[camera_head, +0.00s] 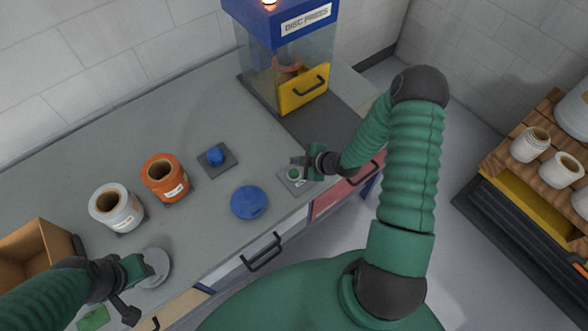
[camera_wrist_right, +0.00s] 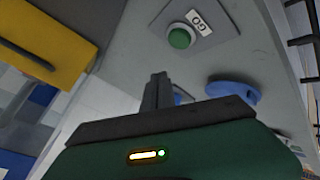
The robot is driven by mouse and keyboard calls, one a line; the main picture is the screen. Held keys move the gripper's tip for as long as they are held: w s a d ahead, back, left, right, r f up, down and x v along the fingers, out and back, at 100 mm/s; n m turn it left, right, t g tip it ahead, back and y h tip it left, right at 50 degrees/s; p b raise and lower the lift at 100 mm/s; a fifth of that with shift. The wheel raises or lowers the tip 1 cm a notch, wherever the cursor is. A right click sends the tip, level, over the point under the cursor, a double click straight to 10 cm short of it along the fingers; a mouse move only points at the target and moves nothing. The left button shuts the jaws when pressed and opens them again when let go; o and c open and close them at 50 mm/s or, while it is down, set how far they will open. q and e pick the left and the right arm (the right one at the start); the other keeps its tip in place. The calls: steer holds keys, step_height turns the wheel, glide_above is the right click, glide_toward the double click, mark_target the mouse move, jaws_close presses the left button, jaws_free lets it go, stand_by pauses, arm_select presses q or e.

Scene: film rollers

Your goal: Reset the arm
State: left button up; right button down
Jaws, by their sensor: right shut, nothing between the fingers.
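My right arm is green and reaches in over the table's right part. Its gripper (camera_head: 300,161) is shut and empty, close above a grey pad with a green button (camera_head: 294,174). In the right wrist view, the shut fingers (camera_wrist_right: 157,92) stand apart in the picture from the green button (camera_wrist_right: 180,38), which has a "GO" label (camera_wrist_right: 201,23). My left gripper (camera_head: 143,270) is at the lower left, at a grey disc (camera_head: 158,262). I cannot tell whether its fingers are open or hold the disc.
A disc press (camera_head: 305,48) with a yellow door (camera_head: 303,90) stands behind. A blue disc (camera_head: 249,203), a blue knob (camera_head: 215,155), an orange roller (camera_head: 165,178) and a white roller (camera_head: 116,208) are on the table. A cardboard box (camera_head: 40,250) is at left, a wooden shelf (camera_head: 530,183) at right.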

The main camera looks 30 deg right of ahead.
steer(key=shift+r, duration=0.15)
stand_by(0.3)
steer(key=shift+r+g+b, duration=0.25)
steer(key=shift+g+b, duration=0.05)
steer(key=s+a+r+m+g+h+b, duration=0.2)
steer(key=s+a+r+m+g, duration=0.3)
steer(key=s+a+r+m, duration=0.7)
steer(key=s+r+b, duration=0.1)
steer(key=s, duration=0.1)
steer(key=shift+s+a+g+h+b, duration=0.2)
steer(key=shift+s+g+h+b, duration=0.1)
steer(key=shift+s+b, duration=0.1)
steer(key=shift+d, duration=0.15)
